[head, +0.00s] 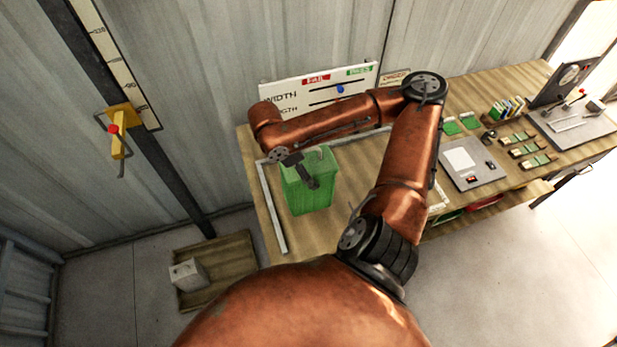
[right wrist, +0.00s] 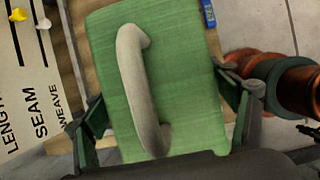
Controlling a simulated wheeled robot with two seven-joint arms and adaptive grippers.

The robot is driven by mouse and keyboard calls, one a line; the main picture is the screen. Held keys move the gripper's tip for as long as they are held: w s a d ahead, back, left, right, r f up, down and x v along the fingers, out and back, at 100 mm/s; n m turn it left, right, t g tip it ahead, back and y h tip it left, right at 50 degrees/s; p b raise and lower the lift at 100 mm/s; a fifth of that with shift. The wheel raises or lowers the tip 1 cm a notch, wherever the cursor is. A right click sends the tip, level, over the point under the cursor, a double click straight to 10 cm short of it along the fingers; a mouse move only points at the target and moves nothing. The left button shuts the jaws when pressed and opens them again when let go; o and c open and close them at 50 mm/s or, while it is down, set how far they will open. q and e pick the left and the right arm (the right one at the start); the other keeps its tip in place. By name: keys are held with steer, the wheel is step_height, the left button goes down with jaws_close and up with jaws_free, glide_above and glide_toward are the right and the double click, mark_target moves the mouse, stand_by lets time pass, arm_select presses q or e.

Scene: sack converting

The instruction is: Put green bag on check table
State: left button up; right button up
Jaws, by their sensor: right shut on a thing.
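The green bag (head: 307,196) is upright at the left end of the wooden check table (head: 263,216), within a white outline. My right gripper (head: 300,170) is at the bag's top and shut on it. In the right wrist view the green bag (right wrist: 185,90) fills the middle, with a pale curved handle (right wrist: 140,85) across its face. The right gripper's fingers (right wrist: 165,100) show on either side of the bag. I cannot tell whether the bag's base touches the table. My left gripper is not in view.
A white board (head: 290,92) with width and length scales stands behind the bag. Further right are a grey plate (head: 468,163), small blocks (head: 530,150) and a dark device (head: 565,80). A wooden tray (head: 215,270) with a grey block lies on the floor at left.

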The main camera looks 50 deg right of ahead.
steer(key=w+d+f, duration=0.2)
steer(key=d+f, duration=0.2)
steer(key=f, duration=0.1)
steer(key=w+d+f+p, duration=0.1)
steer(key=w+d+f, duration=0.2)
steer(key=f, duration=0.2)
steer(key=shift+w+d+f, duration=0.35)
steer(key=o, duration=2.1)
steer(key=shift+f, duration=0.15)
steer(key=v, duration=1.2)
steer(key=shift+b, duration=0.45)
steer(key=shift+s+a, duration=0.1)
